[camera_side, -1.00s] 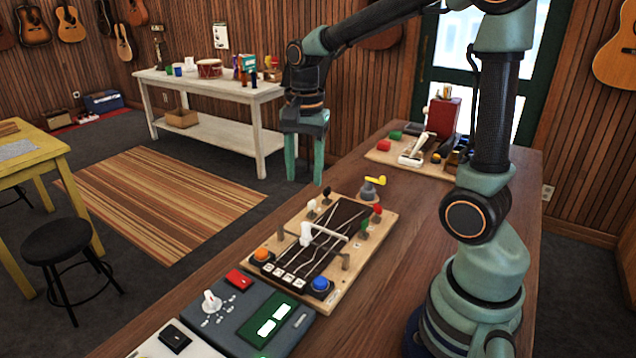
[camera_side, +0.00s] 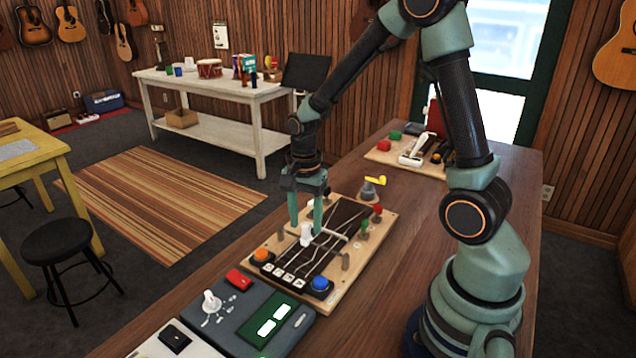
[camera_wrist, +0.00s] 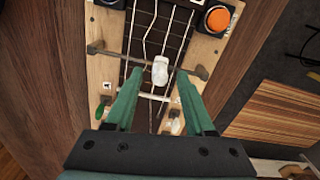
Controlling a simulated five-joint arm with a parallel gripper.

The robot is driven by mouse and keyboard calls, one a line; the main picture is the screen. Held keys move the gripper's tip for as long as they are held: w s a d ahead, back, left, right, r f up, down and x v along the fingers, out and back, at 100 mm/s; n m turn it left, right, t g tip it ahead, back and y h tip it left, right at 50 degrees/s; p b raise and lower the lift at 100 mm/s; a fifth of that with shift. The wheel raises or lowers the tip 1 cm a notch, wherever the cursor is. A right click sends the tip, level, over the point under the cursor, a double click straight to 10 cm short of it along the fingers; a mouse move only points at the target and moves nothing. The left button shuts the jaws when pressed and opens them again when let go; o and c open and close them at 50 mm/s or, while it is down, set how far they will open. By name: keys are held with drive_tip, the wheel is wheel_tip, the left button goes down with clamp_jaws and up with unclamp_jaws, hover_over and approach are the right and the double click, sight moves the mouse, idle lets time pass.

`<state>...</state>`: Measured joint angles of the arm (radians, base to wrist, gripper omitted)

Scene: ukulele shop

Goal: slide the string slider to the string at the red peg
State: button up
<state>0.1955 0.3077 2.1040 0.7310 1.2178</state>
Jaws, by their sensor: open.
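The string slider is a white knob (camera_side: 306,234) on a thin crossbar (camera_side: 327,234) over a dark fretboard (camera_side: 310,256) with several pale strings. In the wrist view the slider (camera_wrist: 160,70) is near the middle of the strings; which string it is over I cannot tell. My gripper (camera_wrist: 160,76) is open, with one green finger on each side of the slider; contact is not clear. The red peg (camera_side: 377,209) is at the board's far right corner in the side view. A green peg (camera_side: 364,225), a white peg (camera_side: 312,204) and a black peg (camera_side: 326,191) are also there.
An orange button (camera_side: 262,254) and a blue button (camera_side: 320,283) are at the board's near end. A grey control box (camera_side: 245,310) lies nearer. A yellow-handled grey part (camera_side: 370,187) stands beyond the board. Bare table is to the right.

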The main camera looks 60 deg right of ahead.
drive_tip(key=shift+f, duration=0.2)
clamp_jaws()
idle(1.4)
